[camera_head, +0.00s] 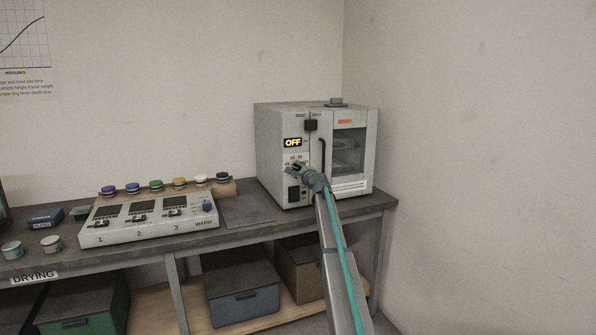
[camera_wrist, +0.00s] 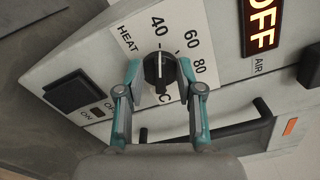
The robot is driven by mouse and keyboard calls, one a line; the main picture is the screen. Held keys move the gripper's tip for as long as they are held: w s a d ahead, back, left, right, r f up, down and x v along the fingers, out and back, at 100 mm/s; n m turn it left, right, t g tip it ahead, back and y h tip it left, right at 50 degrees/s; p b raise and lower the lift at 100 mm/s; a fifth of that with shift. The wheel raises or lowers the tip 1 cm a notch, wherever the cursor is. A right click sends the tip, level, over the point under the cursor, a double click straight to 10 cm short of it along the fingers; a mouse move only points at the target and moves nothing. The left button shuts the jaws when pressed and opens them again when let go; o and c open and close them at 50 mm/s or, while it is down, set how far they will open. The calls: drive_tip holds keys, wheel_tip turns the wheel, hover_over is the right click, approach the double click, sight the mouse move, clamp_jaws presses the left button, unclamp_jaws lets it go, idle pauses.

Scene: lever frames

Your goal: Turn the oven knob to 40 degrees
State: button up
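The oven (camera_head: 262,130) is a pale box at the right end of the bench, with its lit display (camera_head: 292,142) reading OFF. It also shows in the wrist view, where the display (camera_wrist: 262,22) is cut off. The black heat knob (camera_wrist: 159,72) sits on a white scale plate with 40, 60 and 80 marks. A pale line on it runs roughly up and down in that picture, towards 40; which end is the pointer is unclear. My gripper (camera_wrist: 160,68) is open, its fingertips on either side of the knob with small apparent gaps. In the head view my gripper (camera_head: 299,168) hides the knob.
A black rocker switch (camera_wrist: 70,91) marked ON and OFF and a dark door handle (camera_wrist: 235,129) lie near my fingers. A warmer unit (camera_head: 150,220) and several coloured jars stand left on the bench (camera_head: 245,236). A wall is close on the right.

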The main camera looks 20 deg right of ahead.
drive_tip(key=shift+s, duration=0.15)
drive_tip(key=s, duration=1.1)
drive_tip(key=shift+s, duration=0.4)
